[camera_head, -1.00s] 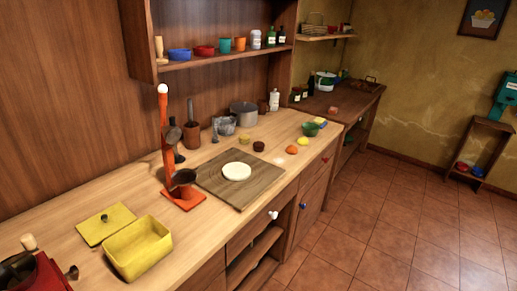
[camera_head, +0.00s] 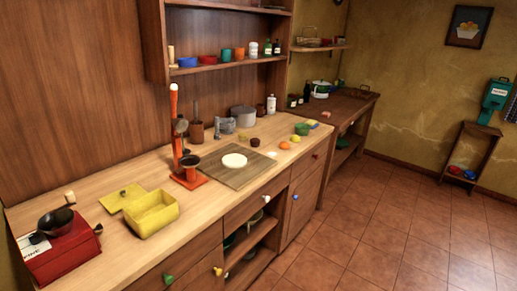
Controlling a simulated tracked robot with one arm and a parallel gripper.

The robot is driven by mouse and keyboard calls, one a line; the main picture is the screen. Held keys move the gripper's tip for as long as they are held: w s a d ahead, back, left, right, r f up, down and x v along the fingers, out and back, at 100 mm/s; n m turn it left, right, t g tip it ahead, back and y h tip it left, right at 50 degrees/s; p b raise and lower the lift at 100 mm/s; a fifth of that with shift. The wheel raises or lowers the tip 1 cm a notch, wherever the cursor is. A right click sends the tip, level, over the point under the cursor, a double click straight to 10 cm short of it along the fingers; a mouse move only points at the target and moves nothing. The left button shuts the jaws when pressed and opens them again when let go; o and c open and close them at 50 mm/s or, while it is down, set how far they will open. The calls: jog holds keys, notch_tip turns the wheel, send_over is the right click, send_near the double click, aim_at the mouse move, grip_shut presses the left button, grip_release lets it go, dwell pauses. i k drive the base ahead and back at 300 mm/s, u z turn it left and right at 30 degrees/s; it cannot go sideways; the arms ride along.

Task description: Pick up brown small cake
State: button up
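A small dark brown round thing (camera_head: 255,142), which looks like the brown small cake, sits on the wooden counter (camera_head: 95,242) behind the cutting board. It is small in the picture, so its details are unclear. A small yellowish piece (camera_head: 242,137) lies just left of it. A flat pale round (camera_head: 234,160) lies on the cutting board (camera_head: 212,171). My gripper is not in view, and the counter is some distance ahead.
An orange stand (camera_head: 188,178), a yellow box (camera_head: 152,218) and a red grinder (camera_head: 62,252) stand on the counter to the left. An orange fruit (camera_head: 284,145) and a green bowl (camera_head: 302,129) are to the right. The tiled floor (camera_head: 385,235) is open at right.

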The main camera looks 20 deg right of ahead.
aim_at(254, 142)
jog(key=z, duration=0.5)
jog(key=i, duration=0.9)
jog(key=z, duration=0.85)
jog(key=i, duration=2.55)
jog(key=u, duration=0.75)
jog(key=i, duration=0.4)
jog(key=u, duration=0.25)
